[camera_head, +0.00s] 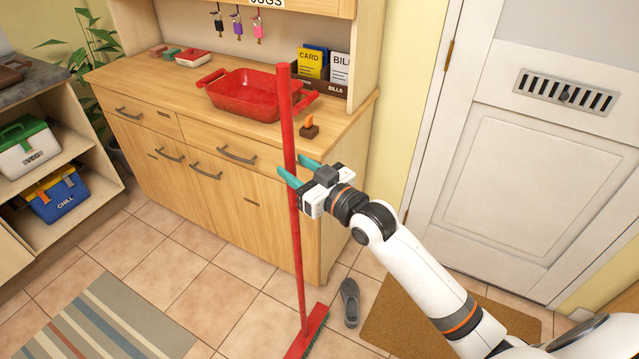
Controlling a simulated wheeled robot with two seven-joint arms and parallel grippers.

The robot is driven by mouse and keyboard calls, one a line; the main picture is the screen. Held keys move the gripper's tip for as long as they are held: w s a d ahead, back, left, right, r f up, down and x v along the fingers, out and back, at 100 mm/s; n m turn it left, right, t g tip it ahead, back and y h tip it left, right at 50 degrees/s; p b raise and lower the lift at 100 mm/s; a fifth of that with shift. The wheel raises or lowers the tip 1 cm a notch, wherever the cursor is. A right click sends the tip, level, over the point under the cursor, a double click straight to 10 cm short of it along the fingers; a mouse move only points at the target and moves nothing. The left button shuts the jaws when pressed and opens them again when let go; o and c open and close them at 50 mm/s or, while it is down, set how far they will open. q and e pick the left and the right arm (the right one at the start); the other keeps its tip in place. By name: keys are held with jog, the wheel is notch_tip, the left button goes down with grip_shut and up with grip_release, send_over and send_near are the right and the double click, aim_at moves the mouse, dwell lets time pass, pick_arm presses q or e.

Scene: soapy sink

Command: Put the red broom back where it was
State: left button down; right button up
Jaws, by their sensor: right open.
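The red broom (297,240) stands nearly upright in front of the wooden cabinet, its brush head (307,335) down on the tiled floor and its handle top rising above the counter. My right gripper (296,170) is at the handle about mid-height, its teal fingers open and spread around or beside the handle; whether they touch it cannot be told. My left gripper is not in view.
A wooden cabinet (160,180) carries a red baking dish (245,97) and a bills holder (335,88). A grey shoe (350,302) lies right of the brush head, near a brown doormat (400,325). A striped rug (110,325) lies left; tiles between are clear.

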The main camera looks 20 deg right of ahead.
jog(key=b+v, duration=0.1)
jog(key=v, duration=0.9)
jog(key=w+d+f+m+g+h, duration=0.1)
jog(key=d+f+h, duration=0.1)
jog(key=f, duration=0.6)
jog(key=w+d+f+m+g+h, duration=0.1)
jog(key=d+f, duration=0.2)
jog(key=f, duration=0.5)
jog(key=s+d+f+m+g+h, duration=0.1)
jog(key=s+f+g, duration=0.25)
jog(key=f, duration=0.85)
jog(key=s+d+f+g+h, duration=0.2)
jog(key=s+f, duration=0.2)
jog(key=f, duration=0.8)
jog(key=s+a+f+g, duration=0.2)
jog(key=s+f+g, duration=0.3)
jog(key=s+f, duration=1.25)
jog(key=s+a+f+g, duration=0.1)
jog(key=s+a+f, duration=0.1)
jog(key=s, duration=0.6)
jog(key=s+a+f+n+g, duration=0.1)
jog(key=s+a+f+g, duration=0.1)
jog(key=s, duration=0.7)
jog(key=shift+f, duration=0.85)
